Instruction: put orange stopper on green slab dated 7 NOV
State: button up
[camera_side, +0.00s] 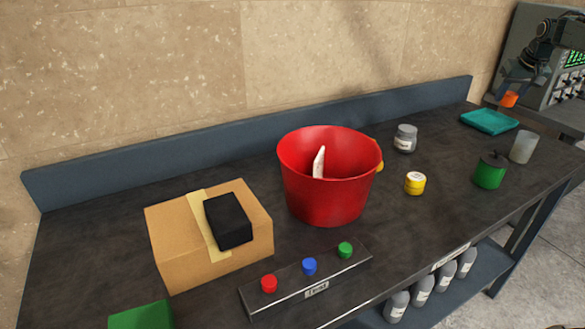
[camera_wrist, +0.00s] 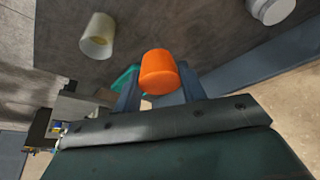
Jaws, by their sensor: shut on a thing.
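The orange stopper (camera_side: 509,100) is held between the fingers of my gripper (camera_side: 511,94) at the far right of the side view, above the back right end of the bench. In the wrist view the orange stopper (camera_wrist: 158,70) sits between the two fingers of my gripper (camera_wrist: 159,82). A teal-green slab (camera_side: 489,122) lies flat below and slightly left of the stopper; part of it shows behind the fingers in the wrist view (camera_wrist: 124,78). Another green slab (camera_side: 142,316) is cut off at the lower left. No date is readable on either.
A translucent cup (camera_side: 523,147), green canister (camera_side: 490,171), grey jar (camera_side: 405,138) and yellow jar (camera_side: 415,183) stand near the teal slab. A red bucket (camera_side: 328,190), a cardboard box (camera_side: 165,240) with a black block (camera_side: 229,220), and a rack (camera_side: 325,276) of coloured knobs are farther left.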

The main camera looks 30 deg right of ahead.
jog(key=w+a+r+n+y, duration=0.1)
jog(key=w+a+n, duration=0.1)
jog(key=w+a, duration=0.8)
jog(key=w+a+n, duration=0.2)
jog(key=w+a, duration=0.3)
jog(key=a, duration=0.9)
jog(key=w+a+r+n+y, duration=0.1)
jog(key=w+a+n, duration=0.1)
jog(key=a, duration=1.2)
jog(key=w+a+r+n+y, duration=0.1)
jog(key=w+a+n, duration=0.1)
jog(key=a, duration=1.2)
jog(key=s+a+n+y, duration=0.15)
jog(key=s+a, duration=0.25)
jog(key=a, duration=1)
jog(key=s+a+n, duration=0.3)
jog(key=s+a, duration=0.2)
jog(key=a, duration=0.8)
jog(key=s+a+r+n+y, duration=0.1)
jog(key=s+a+n, duration=0.2)
jog(key=s+a, duration=1.3)
jog(key=a, duration=0.3)
jog(key=shift+s+a+r+g, duration=0.3)
jog(key=shift+s, duration=0.05)
